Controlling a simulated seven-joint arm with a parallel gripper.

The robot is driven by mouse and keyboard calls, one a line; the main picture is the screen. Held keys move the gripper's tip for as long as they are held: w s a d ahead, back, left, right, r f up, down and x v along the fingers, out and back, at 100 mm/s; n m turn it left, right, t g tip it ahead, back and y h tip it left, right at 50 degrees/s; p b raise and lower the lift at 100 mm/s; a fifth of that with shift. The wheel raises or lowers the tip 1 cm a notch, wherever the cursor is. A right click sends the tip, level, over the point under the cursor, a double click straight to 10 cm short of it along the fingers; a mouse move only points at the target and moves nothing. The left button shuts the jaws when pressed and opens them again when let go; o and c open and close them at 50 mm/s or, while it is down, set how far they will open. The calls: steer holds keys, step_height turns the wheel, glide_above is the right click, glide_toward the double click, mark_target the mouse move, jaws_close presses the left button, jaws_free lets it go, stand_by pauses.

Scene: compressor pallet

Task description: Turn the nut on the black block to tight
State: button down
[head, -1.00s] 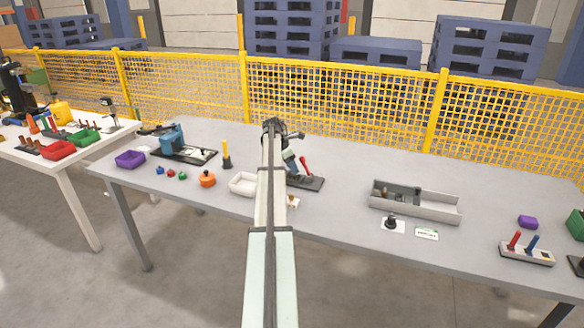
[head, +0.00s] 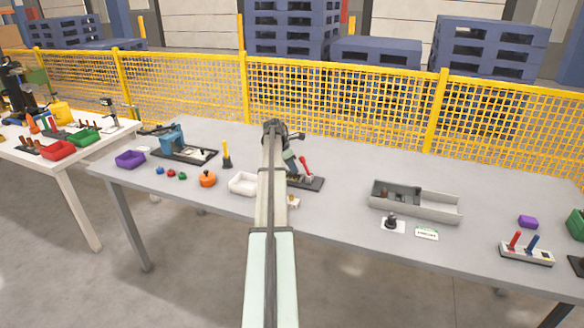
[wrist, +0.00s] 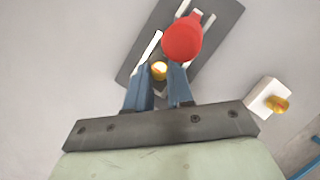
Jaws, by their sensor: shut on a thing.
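The black block (head: 316,184) is a flat dark plate on the grey table, partly hidden by my arm in the head view. In the wrist view the block (wrist: 218,18) lies at a slant under my gripper. A brass nut (wrist: 159,70) shows between the fingertips. My gripper (wrist: 160,74) has two blue fingers and is shut on this nut. A red knob (wrist: 183,38) rises beside the right finger, and it seems to top the red lever (head: 305,166) of the head view. How far the nut is turned cannot be told.
A white block with a brass piece (wrist: 268,98) stands close by, right of my gripper in the wrist view. A grey bin (head: 440,213) stands to the right. A yellow mesh fence (head: 350,105) runs behind the table.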

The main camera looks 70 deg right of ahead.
steer(key=shift+d+m, duration=0.1)
steer(key=shift+m, duration=0.2)
steer(key=m, duration=0.1)
steer(key=m+y, duration=0.1)
steer(key=shift+w+d+m+g, duration=0.15)
steer(key=shift+m+g, duration=0.15)
steer(key=shift+m, duration=0.1)
steer(key=m+y, duration=0.1)
steer(key=m, duration=0.1)
steer(key=m+y, duration=0.1)
steer(key=m, duration=0.1)
steer(key=shift+d+m+g, duration=0.15)
steer(key=shift+m+g, duration=0.15)
steer(key=m, duration=0.2)
steer(key=m+y, duration=0.1)
steer(key=m, duration=0.1)
steer(key=shift+d+y, duration=0.15)
steer(key=shift+y, duration=0.15)
steer(key=shift+m+t+y, duration=0.4)
steer(key=shift+m+y, duration=0.2)
steer(key=shift+m, duration=1.1)
steer(key=c, duration=1)
jaws_free()
